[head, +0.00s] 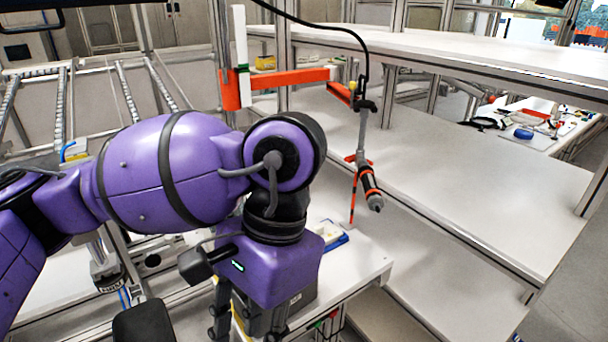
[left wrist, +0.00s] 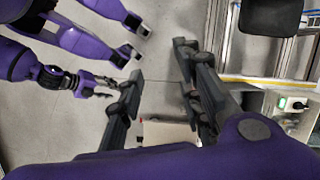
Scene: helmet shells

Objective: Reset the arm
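My left arm comes in from the left in the head view, its purple wrist bent downward over the front of the work area. In the left wrist view my left gripper (left wrist: 160,62) has its two dark fingers wide apart, with only floor showing between the tips. In the head view its fingers are partly hidden below the wrist. My right gripper (left wrist: 100,86) shows small at the left of the left wrist view. Its thin fingers look parted, with nothing seen between them. No helmet shell can be made out.
A hanging screwdriver-like tool (head: 369,187) is beside my left wrist, under an orange bracket (head: 290,77). A white bench (head: 480,190) with an upper shelf (head: 470,50) fills the right. A low white table (head: 362,258) lies close behind the wrist. Metal rails stand at left.

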